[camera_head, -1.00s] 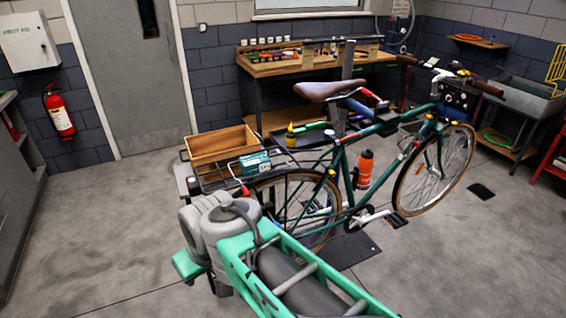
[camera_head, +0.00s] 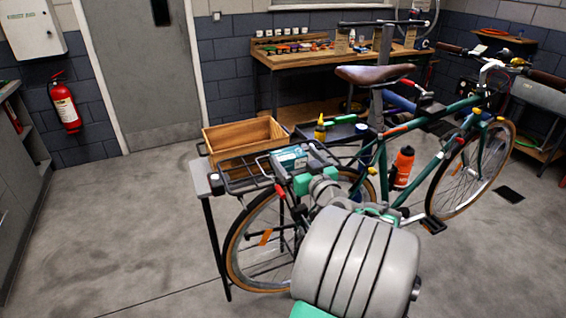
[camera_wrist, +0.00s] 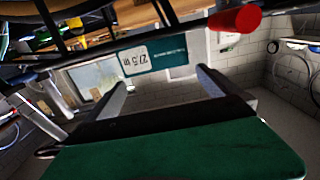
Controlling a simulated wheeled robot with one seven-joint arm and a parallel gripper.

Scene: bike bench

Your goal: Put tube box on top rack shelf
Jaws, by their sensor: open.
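The tube box (camera_head: 291,157), small, teal and white, is on the dark wire carrier over the bicycle's rear wheel. In the wrist view the tube box (camera_wrist: 152,58) shows its printed side beyond and between my fingers. My gripper (camera_wrist: 161,84) is open, with one finger on each side of the box's visible face. I cannot tell whether the fingers touch it. No top rack shelf can be made out for certain.
A wooden crate (camera_head: 243,140) stands left of the box. A red-ended bar (camera_wrist: 235,19) is close to my right finger. The green bicycle (camera_head: 383,165) and its saddle (camera_head: 375,75) are to the right. A workbench (camera_head: 330,60) is behind. Floor at left is clear.

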